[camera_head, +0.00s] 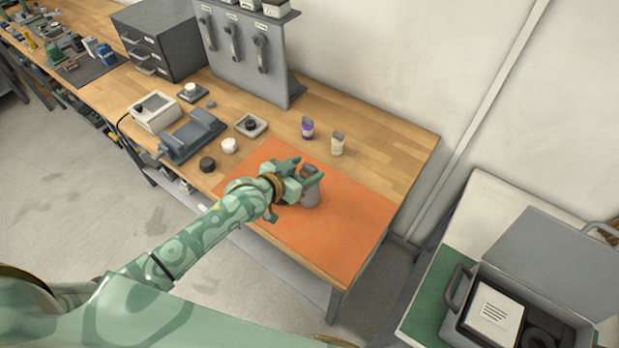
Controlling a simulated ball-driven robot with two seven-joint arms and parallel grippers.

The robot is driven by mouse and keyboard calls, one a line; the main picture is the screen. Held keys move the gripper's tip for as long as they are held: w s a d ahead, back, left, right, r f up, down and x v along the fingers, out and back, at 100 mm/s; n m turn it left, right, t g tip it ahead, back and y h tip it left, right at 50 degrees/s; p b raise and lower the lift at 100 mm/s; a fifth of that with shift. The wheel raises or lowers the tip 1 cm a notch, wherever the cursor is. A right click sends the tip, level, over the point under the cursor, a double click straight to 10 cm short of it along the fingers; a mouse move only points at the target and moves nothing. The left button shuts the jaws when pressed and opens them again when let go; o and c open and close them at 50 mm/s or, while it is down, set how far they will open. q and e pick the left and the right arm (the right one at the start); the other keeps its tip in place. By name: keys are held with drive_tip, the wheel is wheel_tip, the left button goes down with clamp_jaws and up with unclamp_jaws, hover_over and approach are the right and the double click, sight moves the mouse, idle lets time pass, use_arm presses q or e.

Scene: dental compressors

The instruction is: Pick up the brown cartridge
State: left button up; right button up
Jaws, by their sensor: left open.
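A grey-brown cylinder (312,190), which looks like the brown cartridge, stands on the orange mat (350,218) at the front of the wooden bench. My left gripper (303,181) is at the cylinder, coming from its left side. Its jaws are open, and they partly hide the cylinder's left side. I cannot tell whether a finger touches it. My right gripper is out of view.
A purple-labelled bottle (307,127) and a cream bottle (337,143) stand behind the mat. A black knob (207,164), a white knob (229,145) and a grey cradle (192,137) lie left. The mat's right part is clear. An open grey case (530,290) sits lower right.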

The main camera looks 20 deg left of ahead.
use_arm(q)
drive_tip(key=shift+w+d+f, duration=0.15)
drive_tip(key=shift+w, duration=0.2)
drive_tip(key=shift+s, duration=0.15)
drive_tip(key=shift+c, duration=1.2)
clamp_jaws()
